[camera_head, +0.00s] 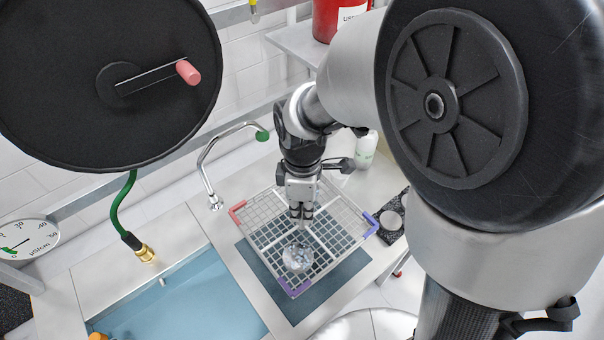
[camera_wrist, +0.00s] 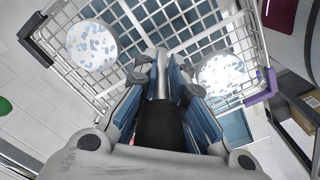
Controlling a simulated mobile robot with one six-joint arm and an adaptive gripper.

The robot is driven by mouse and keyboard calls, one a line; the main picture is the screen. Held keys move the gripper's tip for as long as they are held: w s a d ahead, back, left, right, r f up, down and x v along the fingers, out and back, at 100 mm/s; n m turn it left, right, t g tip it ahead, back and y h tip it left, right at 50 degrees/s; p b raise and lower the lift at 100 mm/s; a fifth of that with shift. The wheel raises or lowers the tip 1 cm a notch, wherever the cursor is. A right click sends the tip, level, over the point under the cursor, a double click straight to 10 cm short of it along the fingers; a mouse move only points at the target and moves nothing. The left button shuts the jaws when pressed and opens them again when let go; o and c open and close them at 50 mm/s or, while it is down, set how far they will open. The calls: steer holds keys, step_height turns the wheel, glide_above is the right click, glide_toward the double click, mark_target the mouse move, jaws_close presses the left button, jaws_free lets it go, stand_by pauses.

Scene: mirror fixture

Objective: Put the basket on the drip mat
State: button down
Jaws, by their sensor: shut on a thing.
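The basket (camera_head: 345,215) is a white wire basket with red and purple corner pieces. It also shows in the wrist view (camera_wrist: 95,95), with round speckled pieces (camera_wrist: 91,45) in it. My gripper (camera_head: 301,214) points down into the basket's middle. In the wrist view its fingers (camera_wrist: 165,75) are closed around an upright metal post with a dark grip, which appears to be the basket's handle. The drip mat (camera_head: 262,275) is a dark teal rectangle on the counter beneath the basket, partly hidden by it. I cannot tell whether the basket touches the mat.
A sink basin (camera_head: 190,305) with blue inside lies left of the mat, with a curved faucet (camera_head: 205,170) behind it. A black hose reel (camera_head: 60,60) hangs upper left. A white bottle (camera_head: 366,150) stands behind the basket. A dark pad (camera_head: 393,212) lies to its right.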

step_height(320, 180, down, 16)
steer(key=b, duration=0.5)
steer(key=shift+w, duration=0.1)
steer(key=shift+r, duration=0.15)
steer(key=c, duration=2.1)
jaws_free()
steer(key=shift+f, duration=0.25)
steer(key=o, duration=0.4)
steer(key=shift+o, duration=0.2)
steer(key=shift+r, duration=0.1)
